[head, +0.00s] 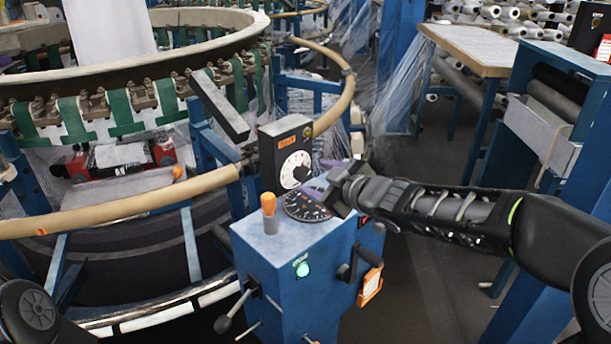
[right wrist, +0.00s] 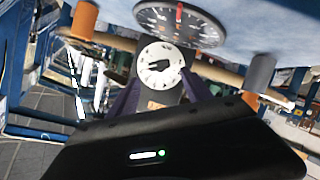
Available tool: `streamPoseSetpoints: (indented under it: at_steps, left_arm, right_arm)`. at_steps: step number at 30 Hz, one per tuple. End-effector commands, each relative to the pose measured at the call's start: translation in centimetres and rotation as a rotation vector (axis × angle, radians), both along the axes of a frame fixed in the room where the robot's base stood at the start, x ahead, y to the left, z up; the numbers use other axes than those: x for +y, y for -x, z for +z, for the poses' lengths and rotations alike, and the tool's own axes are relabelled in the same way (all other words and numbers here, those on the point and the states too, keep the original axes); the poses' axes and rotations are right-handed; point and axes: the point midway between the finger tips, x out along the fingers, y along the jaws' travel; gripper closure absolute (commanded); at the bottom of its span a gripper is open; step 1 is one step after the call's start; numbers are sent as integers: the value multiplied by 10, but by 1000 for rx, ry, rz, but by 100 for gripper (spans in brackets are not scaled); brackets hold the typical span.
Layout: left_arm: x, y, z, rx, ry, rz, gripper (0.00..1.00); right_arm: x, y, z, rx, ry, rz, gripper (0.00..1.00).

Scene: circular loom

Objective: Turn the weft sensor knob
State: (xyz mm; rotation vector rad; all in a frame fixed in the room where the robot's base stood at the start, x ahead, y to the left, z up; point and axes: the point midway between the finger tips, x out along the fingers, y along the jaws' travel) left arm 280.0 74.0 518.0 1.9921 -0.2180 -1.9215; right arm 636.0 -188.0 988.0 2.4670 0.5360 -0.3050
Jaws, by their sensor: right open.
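The weft sensor knob is a black pointer knob on a round white dial (head: 295,168), on the front of an upright black box (head: 284,133) with an orange label. In the right wrist view the black knob (right wrist: 161,66) shows on the white dial, between and beyond my two fingers. My right gripper (head: 318,187) is open and empty, in front of the dial and to its right. It also shows in the right wrist view (right wrist: 161,88), fingers pointing toward the dial. A gap to the knob appears, but its size is hard to tell. My left gripper is not in view.
The blue console (head: 265,250) carries a flat black gauge (head: 305,206), an orange-capped post (head: 269,205), a green-lit button (head: 302,269) and side levers. A tan hoop rail (head: 130,212) of the loom passes left. Open floor (head: 440,260) lies right.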

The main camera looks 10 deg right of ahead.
Motion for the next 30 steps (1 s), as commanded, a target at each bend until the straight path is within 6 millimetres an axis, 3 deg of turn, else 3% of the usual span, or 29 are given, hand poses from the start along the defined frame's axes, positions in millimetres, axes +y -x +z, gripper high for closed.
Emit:
streamPoseSetpoints:
  at_steps: [10,21,30]
  left_arm:
    - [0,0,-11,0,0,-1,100]
    - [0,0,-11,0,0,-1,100]
    - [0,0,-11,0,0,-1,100]
  right_arm:
    - [16,-46,-18,1,1,2,42]
    - [18,-52,-20,-1,0,1,42]
    - [18,-52,-20,-1,0,1,66]
